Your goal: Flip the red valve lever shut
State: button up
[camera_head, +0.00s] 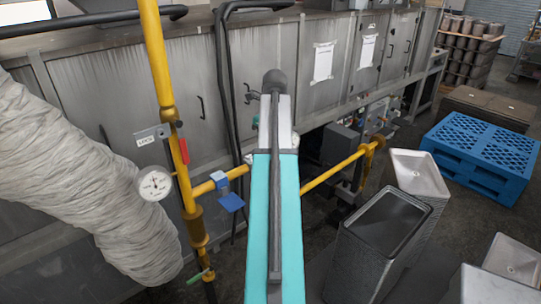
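The red valve lever (184,151) is a small red piece on the right side of the upright yellow pipe (161,62). It looks roughly upright, along the pipe. A small white label tag (149,136) is just to its left. My teal arm reaches away through the middle of the picture, to the right of the lever and apart from it. My gripper cannot be made out; the far end of the arm shows only a dark rounded part.
A round gauge (154,184), a blue lever (231,202) and a green lever (197,277) sit on the piping. A thick wrapped duct (75,185) fills the left. Grey metal cabinets (110,85) stand behind.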

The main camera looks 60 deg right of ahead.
aim_at(178, 124)
jog(key=k, duration=1)
